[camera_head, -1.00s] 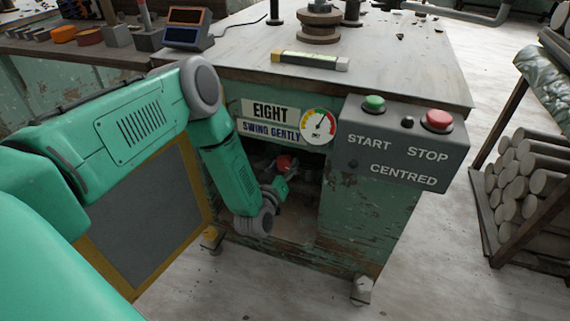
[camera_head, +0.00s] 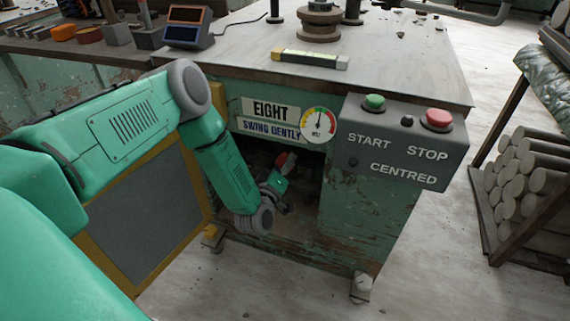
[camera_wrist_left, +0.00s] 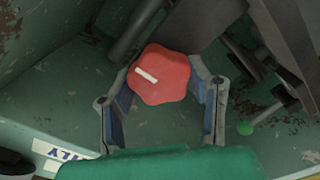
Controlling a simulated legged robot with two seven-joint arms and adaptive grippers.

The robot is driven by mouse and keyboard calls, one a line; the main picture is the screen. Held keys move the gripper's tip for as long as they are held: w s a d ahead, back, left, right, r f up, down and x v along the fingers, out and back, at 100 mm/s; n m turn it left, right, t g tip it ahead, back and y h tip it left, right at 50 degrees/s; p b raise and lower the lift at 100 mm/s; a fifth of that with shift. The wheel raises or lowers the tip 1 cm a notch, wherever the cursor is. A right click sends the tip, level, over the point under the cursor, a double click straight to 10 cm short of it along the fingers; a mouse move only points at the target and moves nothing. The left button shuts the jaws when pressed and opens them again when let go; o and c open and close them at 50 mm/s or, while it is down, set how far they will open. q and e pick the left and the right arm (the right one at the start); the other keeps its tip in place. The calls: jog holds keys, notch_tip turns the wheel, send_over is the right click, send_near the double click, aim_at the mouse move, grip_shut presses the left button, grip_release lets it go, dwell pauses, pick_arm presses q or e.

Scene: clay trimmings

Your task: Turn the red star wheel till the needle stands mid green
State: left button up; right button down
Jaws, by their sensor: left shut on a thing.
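The red star wheel (camera_wrist_left: 160,76), with a white line on its face, sits in the dark opening of the green cabinet. In the head view only a small red part of the wheel (camera_head: 282,160) shows past my gripper. My left gripper (camera_wrist_left: 163,80) is shut on the wheel, one finger on each side; it also shows in the head view (camera_head: 280,172). The round gauge (camera_head: 318,124) above the opening has a coloured band. Its needle stands nearly straight up, close to the green part; its exact place is too small to tell. My right gripper is out of view.
A grey box (camera_head: 405,145) with a green START button (camera_head: 374,102) and a red STOP button (camera_head: 437,119) hangs right of the gauge. The opening's walls lie close around my left wrist. A rack of clay rolls (camera_head: 525,180) stands at the right.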

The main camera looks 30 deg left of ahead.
pick_arm(q)
jog(key=shift+s+f, duration=0.2)
jog(key=shift+f, duration=0.15)
jog(key=o, duration=1.2)
jog(key=shift+c, duration=0.2)
jog(key=shift+w+r, duration=0.1)
jog(key=shift+r, duration=0.05)
jog(key=v, duration=1.2)
jog(key=shift+a, duration=0.1)
